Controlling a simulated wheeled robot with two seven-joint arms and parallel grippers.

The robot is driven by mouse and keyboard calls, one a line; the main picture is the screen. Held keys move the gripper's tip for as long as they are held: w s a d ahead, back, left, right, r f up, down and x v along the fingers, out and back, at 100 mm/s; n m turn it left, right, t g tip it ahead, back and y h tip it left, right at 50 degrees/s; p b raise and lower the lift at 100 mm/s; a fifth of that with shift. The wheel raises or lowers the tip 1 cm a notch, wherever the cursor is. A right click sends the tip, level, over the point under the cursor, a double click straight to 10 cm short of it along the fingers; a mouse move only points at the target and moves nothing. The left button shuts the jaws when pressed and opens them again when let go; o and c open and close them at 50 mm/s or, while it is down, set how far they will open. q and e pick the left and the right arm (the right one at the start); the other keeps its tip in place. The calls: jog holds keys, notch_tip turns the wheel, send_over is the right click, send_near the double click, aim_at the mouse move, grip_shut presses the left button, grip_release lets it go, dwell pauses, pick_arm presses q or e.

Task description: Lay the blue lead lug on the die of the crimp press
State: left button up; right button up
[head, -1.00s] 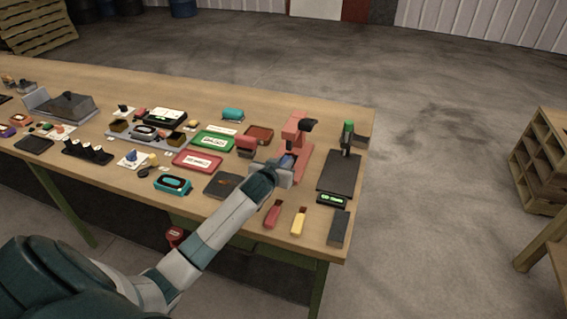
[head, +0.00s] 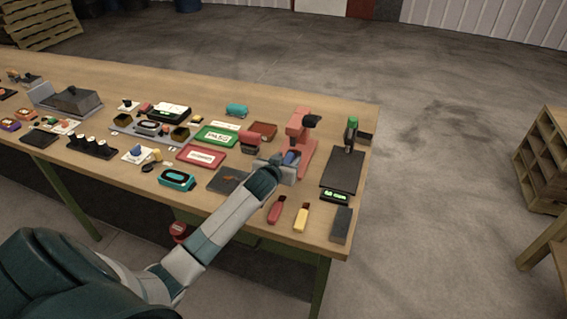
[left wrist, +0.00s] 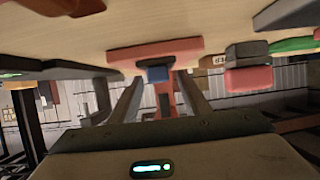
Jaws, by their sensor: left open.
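The red crimp press (head: 299,128) stands near the right end of the bench. In the left wrist view its red body (left wrist: 150,52) shows ahead, with the picture upside down. The blue lead lug (head: 291,157) shows at the front of the press, beside my gripper. In the left wrist view it appears as a small blue block (left wrist: 158,74) against the press. Its exact contact with the die cannot be told. My left gripper (head: 284,168) is open at the press front. Its fingers (left wrist: 158,92) stand apart on either side of the blue block in the picture, with gaps visible.
A dark plate with a green-topped stand (head: 341,170) is right of the press. Red and yellow handled tools (head: 302,217) lie in front. Red (head: 202,157) and green (head: 216,137) trays and a dark mat (head: 226,180) are to the left. Bare bench shows behind the press.

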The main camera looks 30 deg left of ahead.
pick_arm(q)
jog(key=shift+s, duration=0.1)
jog(key=b+v, duration=0.3)
jog(key=v, duration=1.4)
jog(key=shift+s+d, duration=0.1)
